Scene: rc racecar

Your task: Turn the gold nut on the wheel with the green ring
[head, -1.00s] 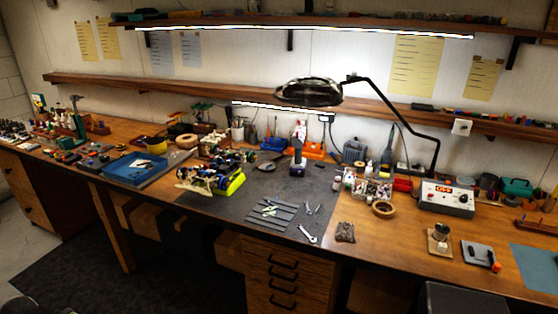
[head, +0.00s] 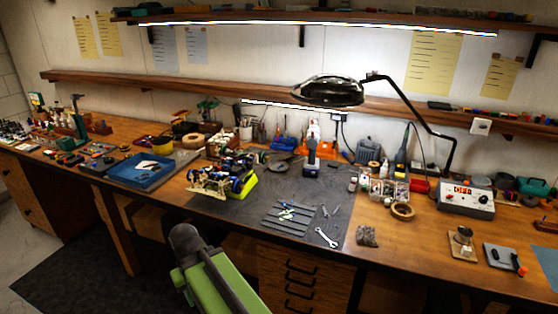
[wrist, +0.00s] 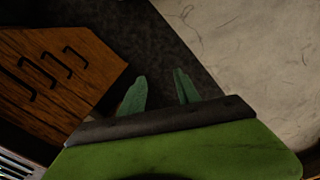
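The RC racecar (head: 222,176) sits on the dark work mat of the bench, left of the middle in the head view, with a yellow-green piece at its right end. Its wheels are small and dark with bluish parts. The green ring and gold nut are too small to tell. My gripper (wrist: 159,76) shows in the wrist view with two green fingers apart and nothing between them. It is over the floor, off the bench. In the head view my green arm rises at the bottom, in front of the bench and below the car.
The workbench has drawers (wrist: 60,75) below it, to the left in the wrist view. A blue tray (head: 150,172) lies left of the car. A slatted grey pad (head: 288,220) and a wrench (head: 326,238) lie to its right. A lamp (head: 328,92) hangs above the bench.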

